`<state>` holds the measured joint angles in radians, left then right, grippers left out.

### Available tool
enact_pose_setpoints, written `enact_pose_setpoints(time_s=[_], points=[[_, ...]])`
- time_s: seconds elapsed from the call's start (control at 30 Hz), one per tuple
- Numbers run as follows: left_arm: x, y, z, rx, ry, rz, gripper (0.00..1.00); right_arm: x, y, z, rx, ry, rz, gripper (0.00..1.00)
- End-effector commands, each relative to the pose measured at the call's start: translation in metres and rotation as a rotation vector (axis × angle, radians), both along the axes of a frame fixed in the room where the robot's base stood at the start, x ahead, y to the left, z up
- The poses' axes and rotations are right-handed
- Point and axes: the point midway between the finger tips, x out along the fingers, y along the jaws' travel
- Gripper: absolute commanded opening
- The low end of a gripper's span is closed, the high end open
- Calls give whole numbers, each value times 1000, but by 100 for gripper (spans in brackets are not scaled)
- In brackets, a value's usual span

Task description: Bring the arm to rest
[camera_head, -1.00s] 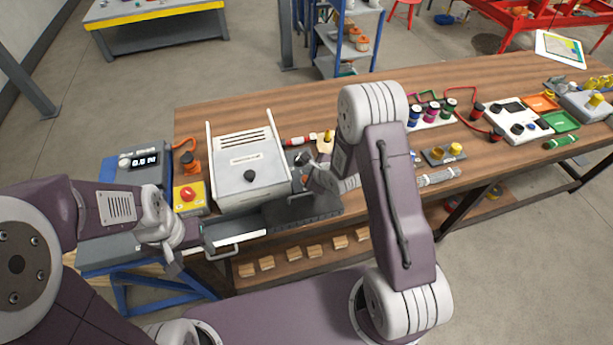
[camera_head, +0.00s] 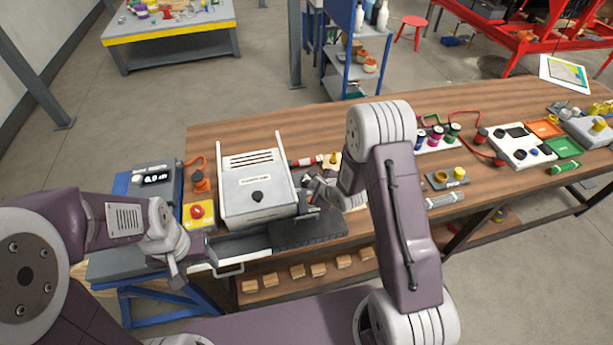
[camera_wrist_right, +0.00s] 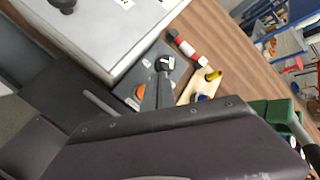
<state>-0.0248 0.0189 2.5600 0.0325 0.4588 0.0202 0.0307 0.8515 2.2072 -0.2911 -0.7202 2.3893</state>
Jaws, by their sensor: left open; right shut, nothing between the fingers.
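My right arm reaches over the bench from the lower right in the head view. Its gripper (camera_head: 314,197) is shut and empty beside the right side of the white box (camera_head: 257,190) with the black knob. My left gripper (camera_head: 178,275) is open and empty, pointing down at the near left edge of the bench, left of the drawer handle (camera_head: 230,270). In the right wrist view, a dark part of my own arm fills the foreground. The white box (camera_wrist_right: 110,30) shows at its upper left. Whether the right fingertips touch anything cannot be told.
A grey meter (camera_head: 153,180) and a yellow box with a red button (camera_head: 198,212) stand left of the white box. A dark mat (camera_head: 308,232) lies in front of it. Several coloured parts crowd the right half of the bench (camera_head: 300,125). Bare wood runs along the back.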

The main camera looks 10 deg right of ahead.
Motion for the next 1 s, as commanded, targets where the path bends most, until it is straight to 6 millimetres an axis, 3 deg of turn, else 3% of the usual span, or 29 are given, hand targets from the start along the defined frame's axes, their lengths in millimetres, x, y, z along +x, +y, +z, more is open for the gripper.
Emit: enact_pose_setpoints(time_s=[0.17,0.23,0.27,0.37,0.4,0.47,0.53,0.67,0.83,1.0], points=[[0,0,-1,0,0,0,59,0,1,0,0,-1,1,0],[0,0,-1,0,0,0,59,6,2,10,-1,-24,5,0],[0,0,-2,0,0,0,59,11,3,19,-1,-44,7,0],[0,0,-4,0,0,0,59,28,7,71,-3,-149,13,0],[0,0,-6,0,0,0,59,30,6,97,-6,-186,5,0],[0,0,-7,0,0,0,59,23,2,125,-66,-200,20,0],[0,0,-9,0,0,0,59,2,-5,142,-232,-174,112,0],[0,0,-11,0,0,0,59,-52,-17,145,-559,-52,395,0],[0,0,-12,0,0,0,59,-139,-25,121,-873,149,960,0],[0,0,-11,0,0,0,59,-215,-23,94,-955,253,1571,0]])
